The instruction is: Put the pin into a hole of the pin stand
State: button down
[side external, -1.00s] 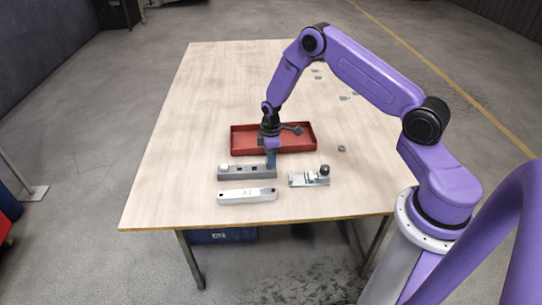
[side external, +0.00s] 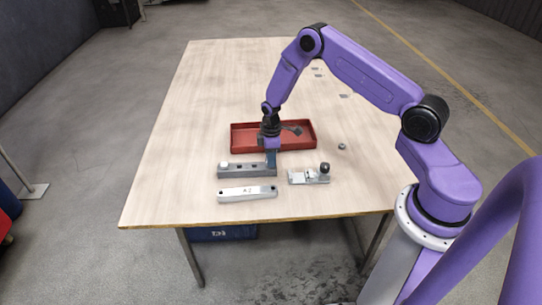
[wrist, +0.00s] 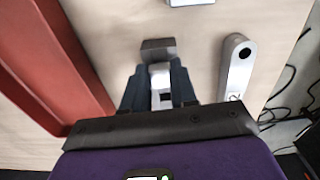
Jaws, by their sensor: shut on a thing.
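The pin stand (side external: 247,172) is a grey block with dark holes on top, lying in front of the red tray. Its end also shows in the wrist view (wrist: 158,46). My gripper (side external: 271,162) points down at the right end of the stand. In the wrist view, my gripper (wrist: 158,85) is shut on a pale piece, seemingly the pin (wrist: 160,76), over the stand. The fingers hide most of it, and I cannot tell how far it sits in a hole. A dark square opening shows just below it.
A red tray (side external: 233,141) with a dark part inside stands behind the stand. A pale bar (side external: 247,194) lies in front, and a metal fixture with a dark knob (side external: 308,177) lies to the right. A small nut-like part (side external: 342,146) lies farther right. The table's left side is clear.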

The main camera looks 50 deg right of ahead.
jog(key=shift+f, duration=0.3)
jog(key=c, duration=0.8)
grip_release()
jog(key=shift+r, duration=3)
